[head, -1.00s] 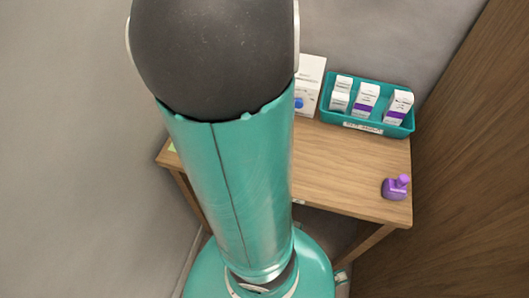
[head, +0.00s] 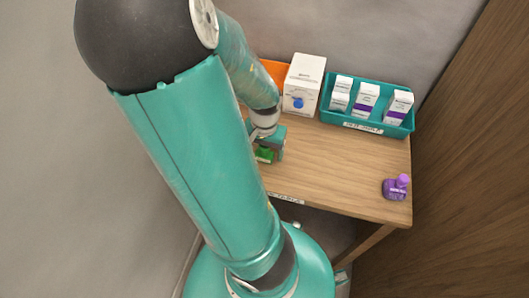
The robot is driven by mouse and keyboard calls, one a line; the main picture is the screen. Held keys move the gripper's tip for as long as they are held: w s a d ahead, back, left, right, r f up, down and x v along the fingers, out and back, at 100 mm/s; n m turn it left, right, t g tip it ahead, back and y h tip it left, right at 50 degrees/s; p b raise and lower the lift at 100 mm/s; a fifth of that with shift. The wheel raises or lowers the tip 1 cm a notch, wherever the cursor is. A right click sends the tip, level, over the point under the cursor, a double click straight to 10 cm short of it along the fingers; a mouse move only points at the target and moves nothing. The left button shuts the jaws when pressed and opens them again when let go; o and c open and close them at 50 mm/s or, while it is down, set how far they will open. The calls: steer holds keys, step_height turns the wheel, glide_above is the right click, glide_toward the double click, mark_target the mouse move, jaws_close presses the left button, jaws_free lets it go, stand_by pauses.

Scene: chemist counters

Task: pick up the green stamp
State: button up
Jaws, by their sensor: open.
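The green stamp (head: 264,155) shows on the wooden counter in the head view, just right of my upper arm. My gripper (head: 268,148) is right at the stamp, with its teal body above and beside it. The fingertips are small and partly hidden, so I cannot tell whether they touch the stamp. My gripper is open. Part of the stamp is hidden by my gripper and arm.
A purple stamp (head: 396,187) stands near the counter's right front corner. A white box (head: 303,85) with a blue dot and an orange item (head: 275,71) are behind my gripper. The middle of the counter (head: 335,172) is clear.

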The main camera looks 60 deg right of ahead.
steer(key=shift+c, duration=0.3)
steer(key=c, duration=1)
steer(key=shift+d+r, duration=0.1)
steer(key=shift+r, duration=0.05)
steer(key=shift+c, duration=0.2)
